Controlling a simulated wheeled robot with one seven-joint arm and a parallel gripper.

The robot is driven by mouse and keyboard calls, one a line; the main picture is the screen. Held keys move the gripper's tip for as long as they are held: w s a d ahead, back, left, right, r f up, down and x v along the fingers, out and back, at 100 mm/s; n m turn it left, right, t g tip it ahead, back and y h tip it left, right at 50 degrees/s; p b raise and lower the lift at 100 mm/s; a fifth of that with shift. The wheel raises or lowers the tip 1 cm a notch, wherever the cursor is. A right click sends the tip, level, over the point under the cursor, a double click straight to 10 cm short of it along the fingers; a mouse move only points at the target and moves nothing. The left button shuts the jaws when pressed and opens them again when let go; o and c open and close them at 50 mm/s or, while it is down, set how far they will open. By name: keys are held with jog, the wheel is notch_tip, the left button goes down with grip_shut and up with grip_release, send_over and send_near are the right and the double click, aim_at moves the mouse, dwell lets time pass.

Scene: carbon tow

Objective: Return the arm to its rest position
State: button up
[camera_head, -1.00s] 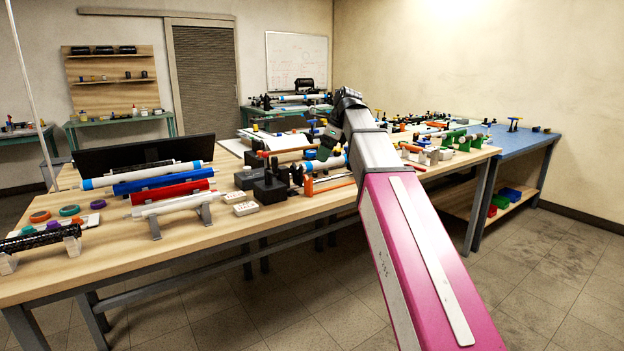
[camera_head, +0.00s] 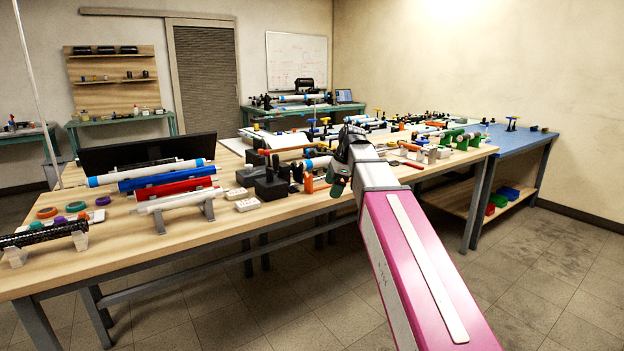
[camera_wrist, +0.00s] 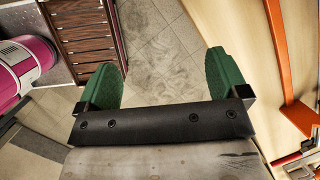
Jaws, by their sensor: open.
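My gripper shows in the wrist view (camera_wrist: 162,82) with its two green finger pads wide apart and nothing between them. Bare floor tiles show between and beyond the pads. In the head view my gripper (camera_head: 338,178) is partly hidden by my own wrist and sits at the front edge of the long wooden workbench (camera_head: 110,262). My pink and grey arm reaches up from the lower right of the head view.
The workbench carries rollers, including a red one (camera_head: 174,189) and a white one (camera_head: 180,200), plus a dark block (camera_head: 271,187). An orange bar (camera_wrist: 287,62) lies close right in the wrist view. A blue table (camera_head: 520,140) stands at the right. The floor in front is clear.

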jog(key=s+d+f+n+h, duration=0.1)
jog(key=s+d+f+n, duration=0.3)
jog(key=f, duration=0.8)
jog(key=s+d+f+n+h, duration=0.1)
jog(key=s+d+f+n, duration=0.3)
jog(key=s+f+n, duration=0.3)
jog(key=s+d+f+n+g+h, duration=0.1)
jog(key=s+d+f+n, duration=0.3)
jog(key=f, duration=1.3)
jog(key=s+n, duration=0.1)
jog(key=s, duration=0.1)
jog(key=shift+s+f+n+h, duration=0.15)
jog(key=shift+s+n+h, duration=0.15)
